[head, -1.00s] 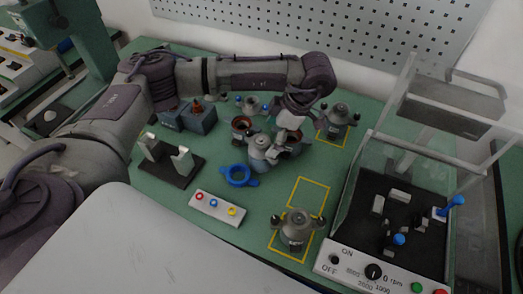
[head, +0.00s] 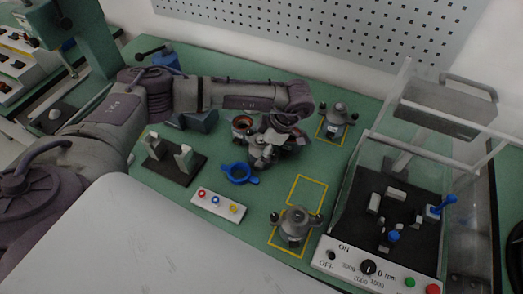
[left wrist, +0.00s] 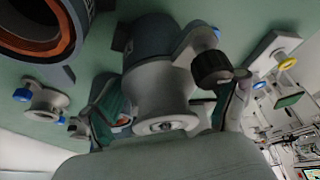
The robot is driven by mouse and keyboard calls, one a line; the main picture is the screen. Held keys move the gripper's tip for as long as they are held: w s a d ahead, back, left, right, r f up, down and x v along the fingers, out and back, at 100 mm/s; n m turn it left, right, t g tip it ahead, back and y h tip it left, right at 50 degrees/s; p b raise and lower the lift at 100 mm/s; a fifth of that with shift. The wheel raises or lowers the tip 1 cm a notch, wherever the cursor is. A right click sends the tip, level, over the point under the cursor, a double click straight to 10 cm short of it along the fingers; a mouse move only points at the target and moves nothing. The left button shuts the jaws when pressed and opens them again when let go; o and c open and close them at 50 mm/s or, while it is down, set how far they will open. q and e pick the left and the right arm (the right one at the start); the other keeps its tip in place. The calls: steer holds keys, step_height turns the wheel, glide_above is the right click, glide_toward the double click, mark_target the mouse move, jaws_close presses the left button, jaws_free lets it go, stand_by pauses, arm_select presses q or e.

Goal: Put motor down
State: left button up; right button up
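A silver-grey motor (head: 262,150) stands near the middle of the green table, beside the stator ring parts. It fills the middle of the left wrist view (left wrist: 165,95), with its round end facing the camera and a black knob at its side. My left gripper (head: 282,125) is over the motor. In the left wrist view its fingers (left wrist: 168,105) lie on either side of the motor, with gaps showing, so it looks open around it. The head view hides the fingertips partly. My right gripper is in neither view.
Other motors stand in yellow outlines at the front (head: 295,225) and back right (head: 336,120). A clear-walled test box (head: 400,160) is on the right.

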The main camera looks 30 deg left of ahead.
arm_select(q)
steer(key=c, duration=1.4)
steer(key=shift+r, duration=0.1)
steer(key=shift+c, duration=0.2)
